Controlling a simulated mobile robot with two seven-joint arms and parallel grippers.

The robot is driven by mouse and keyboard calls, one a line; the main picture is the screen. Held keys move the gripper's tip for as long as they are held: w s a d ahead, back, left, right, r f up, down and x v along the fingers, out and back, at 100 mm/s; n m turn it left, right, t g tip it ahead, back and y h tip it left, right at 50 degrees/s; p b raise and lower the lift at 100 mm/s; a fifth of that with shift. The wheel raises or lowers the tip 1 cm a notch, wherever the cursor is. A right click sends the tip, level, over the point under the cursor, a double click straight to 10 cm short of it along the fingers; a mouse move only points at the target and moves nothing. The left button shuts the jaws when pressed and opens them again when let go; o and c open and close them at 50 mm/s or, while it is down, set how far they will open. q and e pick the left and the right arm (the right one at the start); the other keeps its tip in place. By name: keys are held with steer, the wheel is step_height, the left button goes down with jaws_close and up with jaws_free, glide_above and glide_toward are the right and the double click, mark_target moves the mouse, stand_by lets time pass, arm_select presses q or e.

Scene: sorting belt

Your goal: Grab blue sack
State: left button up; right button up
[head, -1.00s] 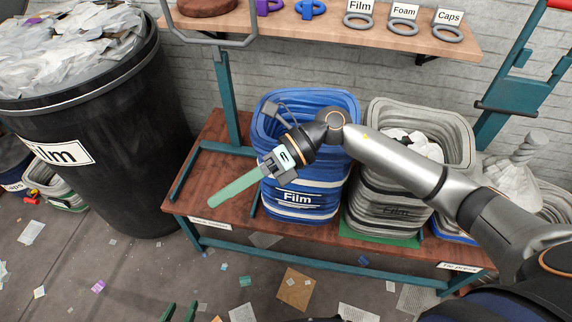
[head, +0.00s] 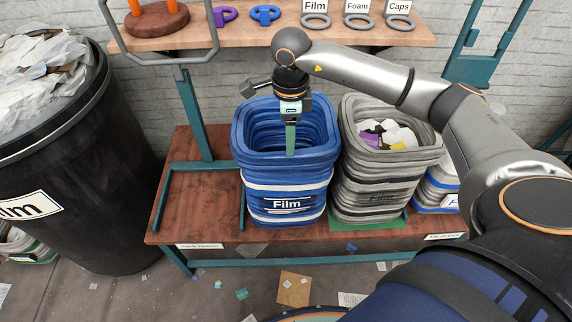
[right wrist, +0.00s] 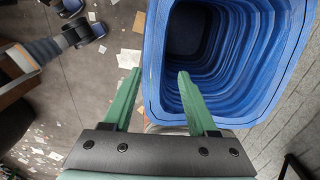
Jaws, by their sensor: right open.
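The blue sack (head: 285,205) with a white band and a "Film" label stands upright and open-mouthed on the brown bench. My right gripper (head: 290,153) points down over its mouth, its green fingers edge-on in the head view. In the right wrist view, the fingers of this gripper (right wrist: 160,74) are apart with nothing gripped. The near wall of the blue sack (right wrist: 154,65) shows between them: one finger overlaps the sack, the other shows against the floor outside. I cannot tell how deep the fingertips reach or whether they touch it. My left gripper is not in view.
A grey sack (head: 375,195) with scraps inside stands close right of the blue one. A large black bin (head: 85,190) is at the left. A shelf (head: 270,38) with rings and labels runs behind. The bench (head: 190,215) is clear left of the sack.

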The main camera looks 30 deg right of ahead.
mark_target(286, 169)
step_height(286, 169, down, 6)
steer(key=shift+a+f, duration=0.15)
steer(key=shift+a, duration=0.1)
steer(key=shift+s, duration=0.1)
steer(key=shift+c, duration=0.2)
jaws_close()
stand_by(1.2)
